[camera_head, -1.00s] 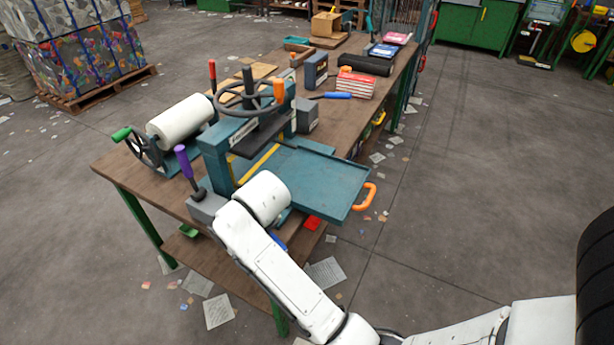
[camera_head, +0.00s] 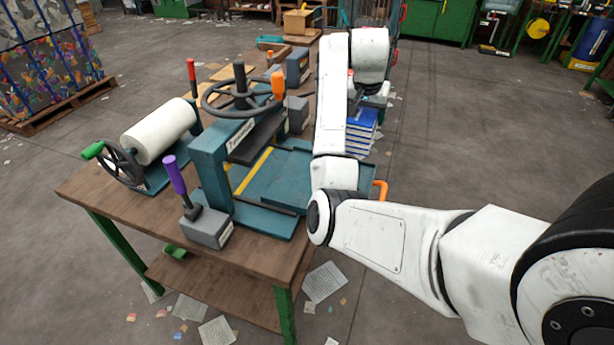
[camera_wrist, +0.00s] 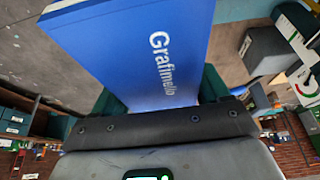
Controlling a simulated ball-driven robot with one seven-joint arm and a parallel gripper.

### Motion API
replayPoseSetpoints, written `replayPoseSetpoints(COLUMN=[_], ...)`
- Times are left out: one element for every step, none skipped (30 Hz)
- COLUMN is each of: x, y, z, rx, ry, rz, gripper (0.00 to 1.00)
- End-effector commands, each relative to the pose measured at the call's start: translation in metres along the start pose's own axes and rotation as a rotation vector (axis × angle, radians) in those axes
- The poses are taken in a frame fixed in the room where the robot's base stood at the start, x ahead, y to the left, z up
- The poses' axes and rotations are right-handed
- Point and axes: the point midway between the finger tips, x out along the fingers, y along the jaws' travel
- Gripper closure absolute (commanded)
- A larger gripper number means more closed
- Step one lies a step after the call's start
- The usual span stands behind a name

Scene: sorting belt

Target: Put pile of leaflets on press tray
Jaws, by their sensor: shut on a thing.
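The pile of leaflets (camera_head: 362,128), blue with white layers, hangs from my gripper (camera_head: 372,98) behind the tray's far edge. In the wrist view the pile (camera_wrist: 140,45) shows a blue face with the word "Grafimello". My gripper (camera_wrist: 155,125) is shut on its near end; the fingertips are largely hidden. The press tray (camera_head: 285,180) is a flat teal tray with a low rim and an orange handle (camera_head: 380,190) at its right. My forearm covers part of it. The pile appears beyond the tray and apart from its bare floor; its exact height is unclear.
The press (camera_head: 215,160), with a dark handwheel (camera_head: 240,92), stands left of the tray. A purple-handled lever (camera_head: 174,175) and a white roller (camera_head: 158,132) are further left. Small dark boxes (camera_head: 297,66) stand behind. The visible tray floor is clear.

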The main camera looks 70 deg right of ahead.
Motion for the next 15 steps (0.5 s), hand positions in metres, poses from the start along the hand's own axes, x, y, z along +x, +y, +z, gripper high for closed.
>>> replayPoseSetpoints(x=[0.0, 0.0, 0.002, 0.002, 0.003, 0.005, 0.006, 0.007, 0.009, 0.01, 0.011, 0.013, 0.014, 0.019, 0.024], y=[-0.005, -0.009, -0.014, -0.019, -0.025, -0.032, -0.037, -0.042, -0.049, -0.054, -0.059, -0.066, -0.071, -0.074, -0.078], z=[0.003, 0.007, 0.012, 0.017, 0.021, 0.028, 0.033, 0.037, 0.043, 0.048, 0.052, 0.058, 0.063, 0.068, 0.073], rx=[0.0, -0.001, -0.003, -0.003, -0.005, -0.004, -0.005, -0.004, -0.005, -0.004, -0.005, -0.005, -0.005, -0.005, -0.004], ry=[0.001, 0.001, 0.001, 0.001, 0.001, 0.0, 0.001, 0.001, 0.001, 0.002, 0.001, 0.001, 0.001, 0.0, 0.0], rz=[0.001, 0.002, 0.002, 0.002, 0.002, 0.002, 0.002, 0.002, 0.001, 0.002, 0.001, 0.002, 0.002, 0.003, 0.003], gripper=[0.78, 0.78, 0.78, 0.78, 0.78, 0.78, 0.78, 0.78, 0.78, 0.78, 0.78, 0.78, 0.78, 0.78, 0.78])
